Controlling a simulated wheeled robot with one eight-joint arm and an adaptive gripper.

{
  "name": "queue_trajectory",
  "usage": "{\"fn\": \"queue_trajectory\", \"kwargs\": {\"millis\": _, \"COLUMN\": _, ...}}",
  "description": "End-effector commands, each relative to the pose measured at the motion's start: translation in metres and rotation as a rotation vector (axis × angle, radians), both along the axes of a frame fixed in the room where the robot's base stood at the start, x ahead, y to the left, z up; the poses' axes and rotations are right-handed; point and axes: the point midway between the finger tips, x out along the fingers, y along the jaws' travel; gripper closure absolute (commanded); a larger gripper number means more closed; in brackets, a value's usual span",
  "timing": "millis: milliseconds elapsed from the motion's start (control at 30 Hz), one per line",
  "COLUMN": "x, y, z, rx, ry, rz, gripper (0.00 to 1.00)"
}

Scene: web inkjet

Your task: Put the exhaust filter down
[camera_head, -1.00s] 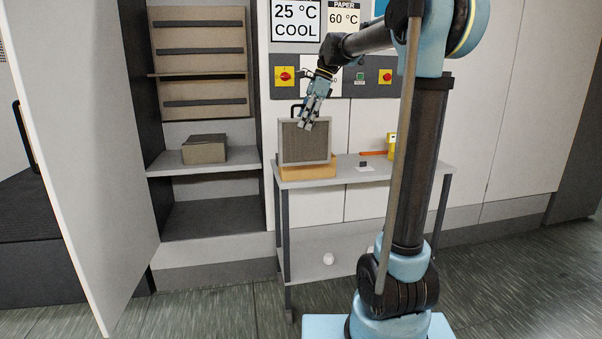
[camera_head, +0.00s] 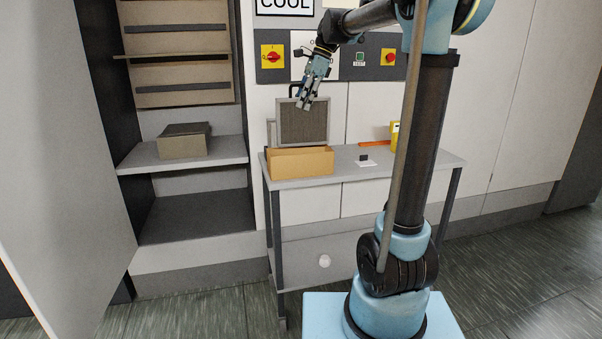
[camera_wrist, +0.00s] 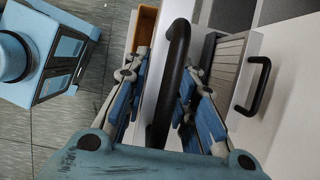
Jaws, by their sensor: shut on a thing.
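The exhaust filter (camera_head: 303,121) is a grey framed panel with a dark pleated face, upright in the head view. It is just above or behind the cardboard box on the stand; a gap between them is hard to judge. My gripper (camera_head: 305,103) is at its top edge. In the wrist view my gripper (camera_wrist: 160,78) has its fingers on both sides of a thick black handle (camera_wrist: 172,65), shut on it. The filter's lower edge is partly hidden by the box.
The open cardboard box (camera_head: 300,162) sits on the left of the grey stand (camera_head: 405,158). Another framed panel (camera_head: 270,135) stands behind. A yellow item (camera_head: 394,134) is farther right. An open cabinet with a shelf (camera_head: 228,152) holding a box (camera_head: 184,141) is left.

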Motion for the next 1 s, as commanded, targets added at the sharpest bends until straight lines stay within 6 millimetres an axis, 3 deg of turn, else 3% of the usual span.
{"fn": "queue_trajectory", "kwargs": {"millis": 267, "x": -0.004, "y": 0.014, "z": -0.002, "rx": 0.000, "ry": 0.000, "rz": 0.019, "gripper": 1.00}}
{"fn": "queue_trajectory", "kwargs": {"millis": 600, "x": -0.005, "y": 0.016, "z": -0.051, "rx": 0.000, "ry": 0.000, "rz": 0.022, "gripper": 1.00}}
{"fn": "queue_trajectory", "kwargs": {"millis": 867, "x": -0.004, "y": 0.016, "z": -0.067, "rx": 0.000, "ry": 0.000, "rz": 0.021, "gripper": 1.00}}
{"fn": "queue_trajectory", "kwargs": {"millis": 1000, "x": -0.004, "y": 0.015, "z": -0.086, "rx": 0.000, "ry": 0.000, "rz": 0.021, "gripper": 1.00}}
